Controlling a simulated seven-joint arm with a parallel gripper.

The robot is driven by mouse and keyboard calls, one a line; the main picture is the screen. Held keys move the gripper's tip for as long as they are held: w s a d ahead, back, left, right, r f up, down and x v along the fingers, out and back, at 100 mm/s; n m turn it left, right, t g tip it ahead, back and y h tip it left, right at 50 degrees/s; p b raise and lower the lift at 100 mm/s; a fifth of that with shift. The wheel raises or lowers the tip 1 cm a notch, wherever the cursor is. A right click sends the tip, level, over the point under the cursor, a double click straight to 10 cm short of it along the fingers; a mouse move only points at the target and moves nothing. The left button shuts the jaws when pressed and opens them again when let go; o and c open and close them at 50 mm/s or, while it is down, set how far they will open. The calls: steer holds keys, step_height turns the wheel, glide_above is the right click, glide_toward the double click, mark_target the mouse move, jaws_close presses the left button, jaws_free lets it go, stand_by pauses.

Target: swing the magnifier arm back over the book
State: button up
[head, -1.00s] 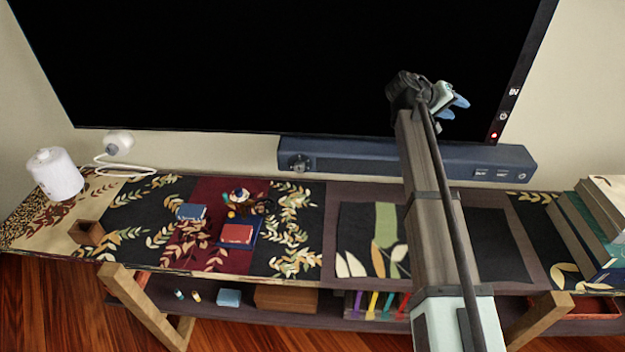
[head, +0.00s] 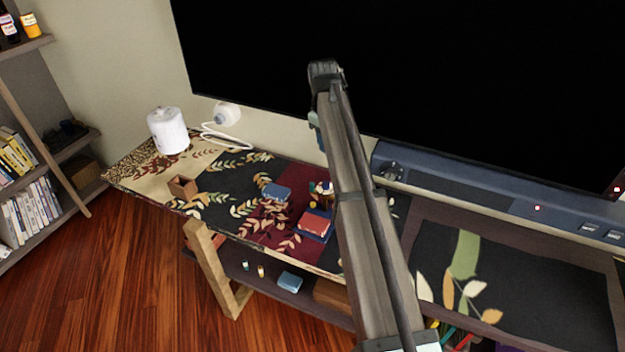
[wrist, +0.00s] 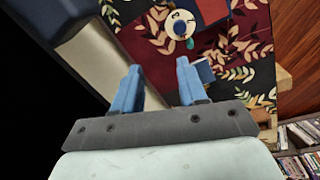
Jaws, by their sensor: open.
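In the head view a red book (head: 315,222) lies on a larger dark blue one on the dark red part of the patterned runner. Just behind it is a small cluster (head: 322,190) of parts, partly covered by my arm; I cannot clearly make out the magnifier arm or its lens there. In the wrist view a round cream disc (wrist: 180,25) with dark and teal parts shows beyond the fingertips, beside the dark red cloth. My gripper (wrist: 158,85) is open and empty, its blue fingers apart and touching nothing. In the head view it is mostly hidden behind my arm.
A small blue book (head: 275,192), a brown wooden box (head: 182,187) and a white cylinder (head: 168,130) stand on the left of the table. A large dark screen (head: 420,80) and a blue-grey soundbar (head: 480,190) run along the back. A bookshelf (head: 35,205) is at far left.

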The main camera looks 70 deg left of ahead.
steer(key=n+g, duration=0.1)
glide_above(312, 183)
steer(key=f, duration=0.1)
steer(key=shift+n, duration=0.3)
step_height(312, 183, down, 14)
steer(key=shift+c, duration=0.3)
jaws_close()
